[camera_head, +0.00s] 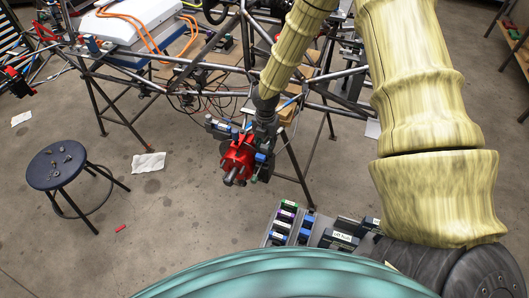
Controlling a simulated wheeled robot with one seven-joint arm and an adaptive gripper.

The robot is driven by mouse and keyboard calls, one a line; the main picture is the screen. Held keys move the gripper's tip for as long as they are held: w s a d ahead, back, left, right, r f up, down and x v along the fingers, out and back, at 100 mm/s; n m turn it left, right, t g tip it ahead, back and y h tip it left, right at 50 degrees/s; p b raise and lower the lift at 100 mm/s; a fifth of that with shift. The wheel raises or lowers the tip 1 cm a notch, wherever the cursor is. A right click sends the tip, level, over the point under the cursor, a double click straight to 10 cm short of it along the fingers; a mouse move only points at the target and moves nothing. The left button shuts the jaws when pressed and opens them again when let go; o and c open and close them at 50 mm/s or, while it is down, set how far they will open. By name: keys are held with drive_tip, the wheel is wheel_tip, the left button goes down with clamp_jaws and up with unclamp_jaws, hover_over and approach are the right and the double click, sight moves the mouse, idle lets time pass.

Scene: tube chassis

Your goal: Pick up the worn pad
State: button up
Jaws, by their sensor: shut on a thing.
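My gripper (262,142) hangs at the end of the yellow-sleeved arm, beside the red caliper-like part (237,160) near the middle of the view. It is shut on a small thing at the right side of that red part. The held thing is mostly hidden by the fingers and too small to make out clearly; it appears to be the worn pad. I cannot tell whether it still touches the red part.
The tube chassis (215,72) stands on dark legs behind the gripper. A tray (270,236) with several small labelled boxes is at the bottom, near my body. A round stool (50,181) with small parts stands at left.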

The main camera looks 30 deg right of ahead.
wheel_tip(320, 180, up, 18)
drive_tip(key=p, duration=1)
drive_tip(key=shift+p, duration=0.4)
